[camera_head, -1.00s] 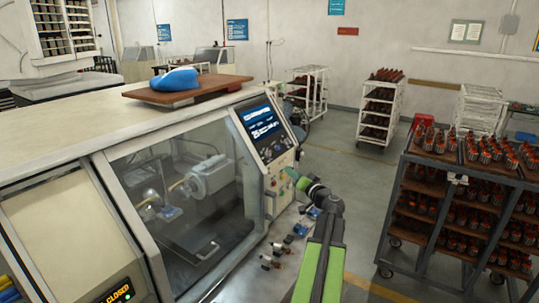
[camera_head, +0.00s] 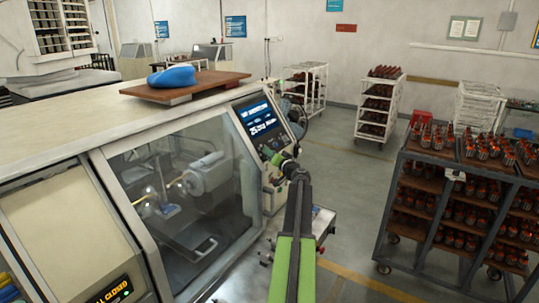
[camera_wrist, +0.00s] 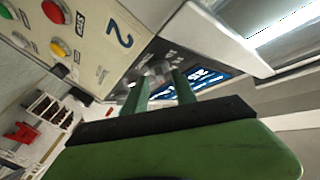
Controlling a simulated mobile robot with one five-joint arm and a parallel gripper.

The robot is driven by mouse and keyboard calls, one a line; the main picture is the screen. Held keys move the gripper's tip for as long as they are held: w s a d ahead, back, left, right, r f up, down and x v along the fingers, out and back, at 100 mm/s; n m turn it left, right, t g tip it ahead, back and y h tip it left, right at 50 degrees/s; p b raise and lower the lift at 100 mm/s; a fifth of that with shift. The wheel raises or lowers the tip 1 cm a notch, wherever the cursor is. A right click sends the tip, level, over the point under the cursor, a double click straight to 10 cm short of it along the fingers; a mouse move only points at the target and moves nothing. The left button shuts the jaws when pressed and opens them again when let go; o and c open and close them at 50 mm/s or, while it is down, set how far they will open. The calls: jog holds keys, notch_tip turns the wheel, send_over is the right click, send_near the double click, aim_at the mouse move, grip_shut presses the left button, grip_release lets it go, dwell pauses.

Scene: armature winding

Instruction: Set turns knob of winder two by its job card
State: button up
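The winder's slanted control panel, with a lit blue screen (camera_head: 258,119), is in the middle of the head view. My gripper (camera_head: 278,159) is close to the panel's lower part, below the screen, and hides part of it. In the wrist view, a grey knob (camera_wrist: 158,68) on the dark panel shows just beyond my green fingertips (camera_wrist: 161,80). The fingers stand apart on either side of it; I cannot tell if they touch it. A large "2" (camera_wrist: 122,34) marks the beige panel face. The knob's label and setting are too small to read. No job card is readable.
A red stop button (camera_wrist: 55,12) and a yellow button (camera_wrist: 60,47) sit beside the "2". A wooden board (camera_head: 187,86) with a blue cloth (camera_head: 171,77) lies on the machine top. A loaded dark rack (camera_head: 411,190) stands right; grey floor lies between.

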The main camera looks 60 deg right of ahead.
jog(key=shift+w+d, duration=0.15)
jog(key=shift+w, duration=0.05)
grip_shut()
jog(key=shift+s+d+f+n+t+y+b, duration=0.15)
jog(key=shift+n+t+y+b, duration=0.6)
jog(key=shift+n+y, duration=1.05)
jog(key=shift+w+d+r+n+t+y+b, duration=0.15)
jog(key=shift+n+t+y+b, duration=0.75)
jog(key=shift+n, duration=1.55)
jog(key=shift+s+d+f+n+t+y+b, duration=0.1)
jog(key=shift+d+n+t+y+b, duration=0.3)
jog(key=shift+n+y, duration=1.5)
jog(key=shift+a+n, duration=0.2)
jog(key=shift+n, duration=0.25)
